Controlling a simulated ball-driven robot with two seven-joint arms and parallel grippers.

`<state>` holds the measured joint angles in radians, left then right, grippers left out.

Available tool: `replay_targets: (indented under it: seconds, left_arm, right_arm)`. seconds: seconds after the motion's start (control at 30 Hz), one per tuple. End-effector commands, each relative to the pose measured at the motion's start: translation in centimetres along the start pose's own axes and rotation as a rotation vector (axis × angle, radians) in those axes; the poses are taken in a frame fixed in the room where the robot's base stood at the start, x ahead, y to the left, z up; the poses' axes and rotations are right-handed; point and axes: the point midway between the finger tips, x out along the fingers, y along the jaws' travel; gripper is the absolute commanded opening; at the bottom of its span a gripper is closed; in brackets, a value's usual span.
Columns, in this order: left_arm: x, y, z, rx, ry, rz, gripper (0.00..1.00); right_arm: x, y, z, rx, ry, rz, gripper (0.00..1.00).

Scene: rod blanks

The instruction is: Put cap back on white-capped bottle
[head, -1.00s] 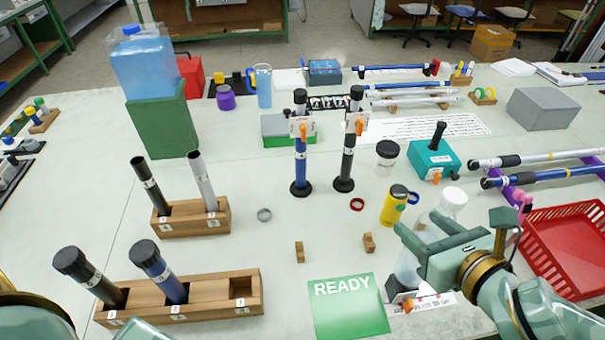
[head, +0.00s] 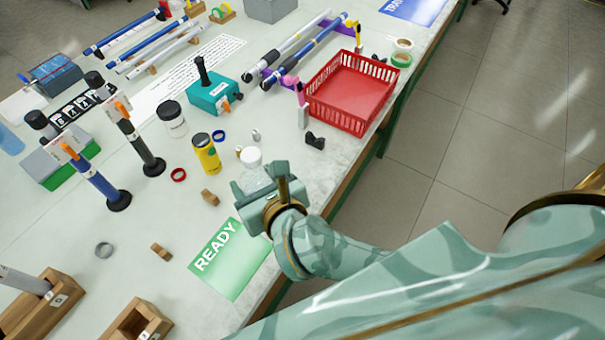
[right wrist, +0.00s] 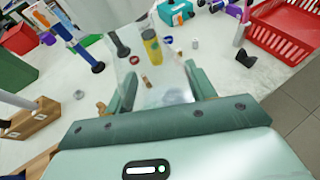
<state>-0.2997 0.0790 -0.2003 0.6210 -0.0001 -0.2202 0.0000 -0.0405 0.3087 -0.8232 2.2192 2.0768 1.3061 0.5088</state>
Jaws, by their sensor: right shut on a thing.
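My right gripper (head: 262,184) is at the table's front edge, just right of the green READY card. In the right wrist view its two fingers (right wrist: 160,88) are shut on a clear, see-through bottle (right wrist: 150,72), whose outline is faint. In the head view a round white cap (head: 250,157) shows just behind the gripper. I cannot tell whether it sits on the bottle or stands apart, since the hand hides what is below it. My left gripper is not in view.
The READY card (head: 229,262) lies to the left. A yellow bottle (head: 206,155), blue ring (head: 218,136), black-lidded jar (head: 172,120) and small wooden block (head: 210,197) stand close by. A red basket (head: 352,92) is at the right. Bare table lies around the red ring (head: 179,174).

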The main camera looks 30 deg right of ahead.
Motion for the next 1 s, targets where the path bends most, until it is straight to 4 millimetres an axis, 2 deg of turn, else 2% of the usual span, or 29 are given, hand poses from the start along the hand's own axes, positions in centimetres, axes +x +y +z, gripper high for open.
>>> replay_targets:
  seconds: [0.1, 0.2, 0.33, 0.5, 0.83, 1.0]
  left_arm:
    - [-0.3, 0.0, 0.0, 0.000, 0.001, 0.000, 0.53]
    - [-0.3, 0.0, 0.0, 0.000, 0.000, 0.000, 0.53]
    - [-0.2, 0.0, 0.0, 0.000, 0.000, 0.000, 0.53]
    - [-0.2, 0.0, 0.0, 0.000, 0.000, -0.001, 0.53]
    - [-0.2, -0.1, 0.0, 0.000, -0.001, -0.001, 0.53]
    - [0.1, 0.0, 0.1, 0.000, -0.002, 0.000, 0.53]
  right_arm:
    - [0.3, -4.1, -0.7, 0.061, 0.001, -0.142, 0.00]
    - [0.6, -7.0, -0.5, 0.095, -0.003, -0.229, 0.00]
    - [0.8, -9.4, 0.2, 0.122, -0.005, -0.290, 0.00]
    - [0.6, -10.7, 0.3, 0.135, -0.003, -0.321, 0.00]
    - [0.7, -10.7, 0.3, 0.133, -0.004, -0.317, 0.00]
    - [2.9, -11.9, 0.1, 0.130, -0.007, -0.319, 0.00]
